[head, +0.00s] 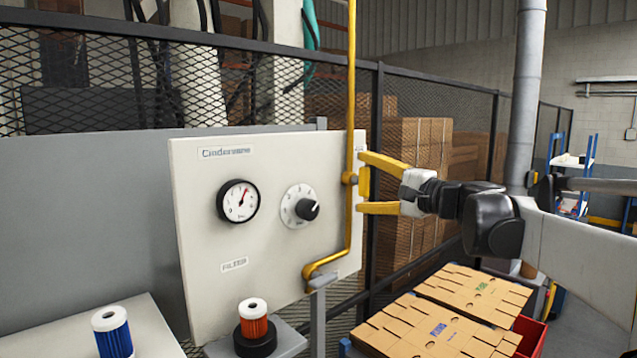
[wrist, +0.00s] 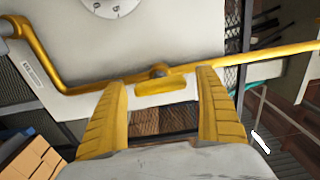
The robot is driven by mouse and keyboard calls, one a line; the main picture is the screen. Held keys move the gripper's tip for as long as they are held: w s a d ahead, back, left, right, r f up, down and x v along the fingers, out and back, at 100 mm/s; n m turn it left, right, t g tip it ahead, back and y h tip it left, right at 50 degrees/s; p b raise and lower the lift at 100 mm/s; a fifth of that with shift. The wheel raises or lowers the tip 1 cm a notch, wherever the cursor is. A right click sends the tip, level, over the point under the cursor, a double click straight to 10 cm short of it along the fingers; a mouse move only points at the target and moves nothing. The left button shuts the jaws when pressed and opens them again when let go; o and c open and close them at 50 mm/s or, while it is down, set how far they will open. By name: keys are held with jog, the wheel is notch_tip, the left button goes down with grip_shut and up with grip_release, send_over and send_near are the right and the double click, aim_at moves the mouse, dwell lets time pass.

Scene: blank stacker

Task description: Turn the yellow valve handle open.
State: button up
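The yellow valve handle (head: 364,183) is a short bar at the right edge of the white panel, beside a yellow pipe (head: 351,90) and a small brownish hub (head: 349,179). In the wrist view the handle (wrist: 167,87) lies roughly along the pipe (wrist: 270,52), just below the hub (wrist: 159,70). My gripper (head: 359,182) has yellow fingers spread wide, one above and one below the handle in the head view. In the wrist view my gripper (wrist: 161,76) shows the handle between its fingers, with a gap on each side. Nothing is held.
The white panel (head: 270,190) carries a gauge (head: 238,201) and a black knob (head: 307,209). An orange-and-white cylinder (head: 253,320) and a blue-and-white one (head: 113,333) stand below. Flat cardboard (head: 438,325) lies under my arm. Mesh fencing (head: 470,150) stands behind.

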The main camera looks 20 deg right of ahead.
jog(key=shift+s, duration=0.1)
jog(key=v, duration=1.2)
jog(key=shift+a, duration=0.1)
jog(key=s+a+f+n+g+h, duration=0.1)
jog(key=s+a+f+n+g, duration=0.35)
jog(key=a+f, duration=0.75)
jog(key=s+a+f+n+g+h, duration=0.1)
jog(key=s+a+f+n+g, duration=0.35)
jog(key=a+f, duration=0.7)
jog(key=s+f+n+h, duration=0.45)
jog(key=s+f, duration=0.25)
jog(key=f, duration=0.3)
notch_tip(320, 180, down, 34)
jog(key=d+b, duration=0.1)
jog(key=b, duration=3.3)
jog(key=shift+w+f+n+g+b, duration=0.15)
jog(key=shift+w+n+g+b, duration=0.05)
jog(key=shift+n+g+b, duration=0.2)
